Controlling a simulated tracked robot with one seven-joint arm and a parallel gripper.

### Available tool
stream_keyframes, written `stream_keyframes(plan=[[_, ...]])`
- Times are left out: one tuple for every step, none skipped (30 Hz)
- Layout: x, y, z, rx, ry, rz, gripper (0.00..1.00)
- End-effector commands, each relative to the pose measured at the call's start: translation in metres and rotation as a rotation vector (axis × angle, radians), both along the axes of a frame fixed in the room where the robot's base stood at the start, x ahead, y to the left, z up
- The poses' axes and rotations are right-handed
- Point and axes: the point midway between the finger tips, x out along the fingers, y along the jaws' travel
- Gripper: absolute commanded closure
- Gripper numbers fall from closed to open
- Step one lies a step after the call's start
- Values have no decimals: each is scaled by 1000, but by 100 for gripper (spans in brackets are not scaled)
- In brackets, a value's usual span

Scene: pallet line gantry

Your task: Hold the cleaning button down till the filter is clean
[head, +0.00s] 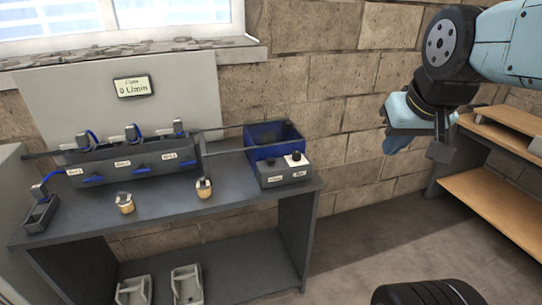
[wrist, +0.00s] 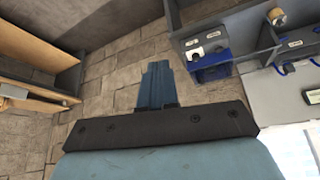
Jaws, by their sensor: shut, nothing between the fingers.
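A grey control box (head: 284,176) stands at the right end of the dark bench. It carries a dark button (head: 270,160) on the left and a black button on a white plate (head: 296,159) on the right. Their labels are too small to read, so I cannot tell which is the cleaning button. In the wrist view the box's white plate (wrist: 195,53) shows upside down at upper right. No filter is clearly identifiable. My gripper (wrist: 157,68) is shut and empty, in the air well to the right of the box, touching nothing.
A blue open bin (head: 262,136) stands behind the box, with rails beside it. A display (head: 132,87) reads 0 L/min. A grey manifold (head: 130,158) and two small brass-coloured parts are on the bench (head: 165,205). Wooden shelving (head: 495,205) stands at right.

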Motion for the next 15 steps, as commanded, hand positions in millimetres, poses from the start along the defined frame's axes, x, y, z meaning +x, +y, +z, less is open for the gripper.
stream_keyframes(plan=[[7,3,0,5,-2,-1,100],[12,5,0,9,-5,-2,100],[21,10,0,16,-10,-5,100],[28,15,-1,23,-14,-8,100],[37,19,-1,29,-20,-10,100],[49,24,-2,42,-28,-16,100],[59,29,-2,52,-34,-20,100],[69,33,-3,62,-41,-24,100],[83,39,-5,77,-50,-30,100],[93,44,-6,88,-57,-35,100],[103,49,-8,100,-65,-40,100],[116,56,-10,115,-74,-46,100],[126,61,-12,127,-80,-51,100],[135,66,-15,141,-85,-57,100],[148,74,-18,158,-93,-64,100]])
